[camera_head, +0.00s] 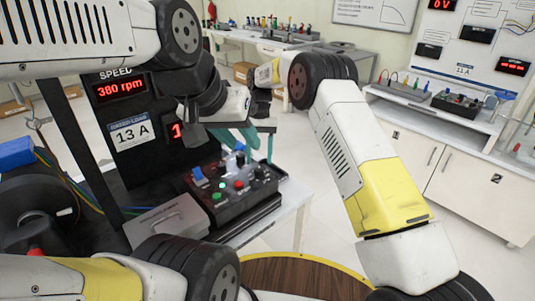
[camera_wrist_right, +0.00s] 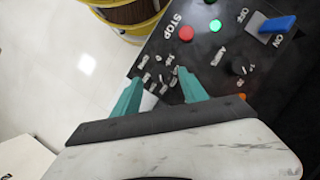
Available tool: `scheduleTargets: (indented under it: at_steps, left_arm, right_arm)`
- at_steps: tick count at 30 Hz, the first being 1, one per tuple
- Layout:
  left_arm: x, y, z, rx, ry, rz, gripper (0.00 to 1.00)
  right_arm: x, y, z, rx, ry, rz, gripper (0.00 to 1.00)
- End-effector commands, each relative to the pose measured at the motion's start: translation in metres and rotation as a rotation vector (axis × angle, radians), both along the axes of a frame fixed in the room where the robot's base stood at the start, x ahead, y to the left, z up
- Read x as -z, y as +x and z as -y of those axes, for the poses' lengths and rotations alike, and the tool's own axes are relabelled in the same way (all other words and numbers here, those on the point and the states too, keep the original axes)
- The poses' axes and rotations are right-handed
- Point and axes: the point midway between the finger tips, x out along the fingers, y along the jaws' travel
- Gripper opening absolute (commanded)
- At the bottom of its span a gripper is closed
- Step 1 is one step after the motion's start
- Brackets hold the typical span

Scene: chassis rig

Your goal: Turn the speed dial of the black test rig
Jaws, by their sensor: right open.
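Contact cannot be told. In the head view my right gripper (camera_head: 249,142) is over the box. My left gripper (camera_head: 194,128) is dark, in front of the displays; its jaw opening is hidden.
The speed display (camera_head: 121,89) reads 380 rpm, above a 13 A label (camera_head: 131,132). A grey box (camera_head: 165,222) stands beside the control box. A round wooden top (camera_head: 305,275) with a yellow rim is in front. White benches (camera_head: 465,195) stand behind at right.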

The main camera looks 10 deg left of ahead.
Motion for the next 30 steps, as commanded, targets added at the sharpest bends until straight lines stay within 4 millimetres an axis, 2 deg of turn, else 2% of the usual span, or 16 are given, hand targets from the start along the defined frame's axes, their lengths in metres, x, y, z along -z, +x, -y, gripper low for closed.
scheduleTargets:
  at_steps: [3,9,20,23,26,30]
  left_arm:
    - [0.0,0.0,0.0,0.0,0.0,0.0,0.36]
    - [0.0,0.0,0.0,0.0,0.0,0.0,0.36]
    - [0.0,0.0,0.0,0.0,0.0,0.0,0.36]
    - [0.0,0.0,0.0,0.0,0.0,0.0,0.36]
    - [0.0,0.0,0.0,0.0,0.0,0.0,0.36]
    - [0.0,0.0,0.0,0.0,0.0,0.0,0.36]
  right_arm:
    - [-0.02,0.009,-0.001,0.0,0.001,0.003,0.51]
    - [-0.039,0.017,-0.002,0.0,0.001,0.001,0.51]
    - [-0.043,0.018,-0.002,0.0,0.0,0.0,0.51]
    - [-0.049,0.019,0.001,0.003,0.006,0.008,0.51]
    - [-0.071,0.022,0.015,0.011,0.029,0.038,0.51]
    - [-0.121,0.022,0.052,0.03,0.083,0.114,0.51]
